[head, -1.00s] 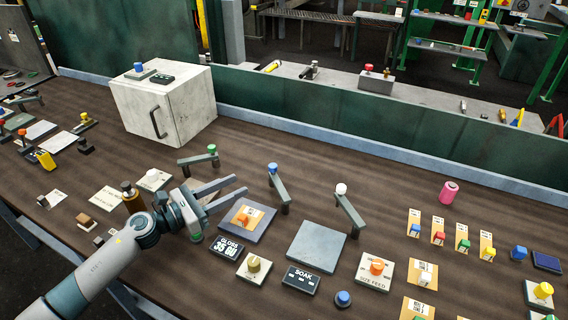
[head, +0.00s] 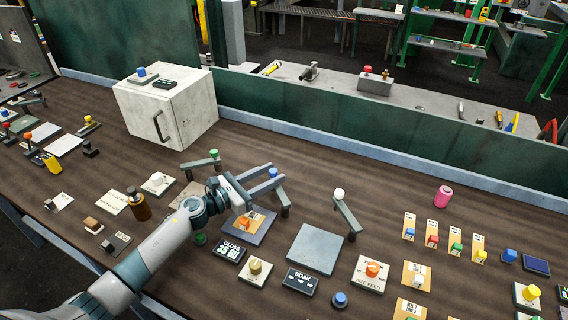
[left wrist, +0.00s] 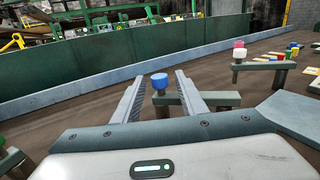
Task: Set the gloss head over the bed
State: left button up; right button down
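A swing arm with a blue knob (head: 272,171) stands behind a dark square pad (head: 263,236), which carries a tan card with an orange piece. The pad stands just behind a display marked GLOSS (head: 230,250). The arm points off to the side of the pad, not across it. My left gripper (head: 268,177) is at the blue knob. In the left wrist view the knob (left wrist: 160,80) stands between the tips of the open fingers (left wrist: 159,76), with gaps on both sides. The fingers partly hide the arm in the head view. My right gripper is not in view.
A green-knob arm (head: 200,162) stands to the left and a white-knob arm (head: 347,216) to the right, by a bare grey pad (head: 315,248). A white cabinet (head: 165,110) stands behind left. Several small blocks on cards stand at right.

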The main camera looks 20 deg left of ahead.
pick_arm(q)
jog(key=shift+p+x, duration=0.6)
jog(key=shift+x, duration=2.1)
grip_shut()
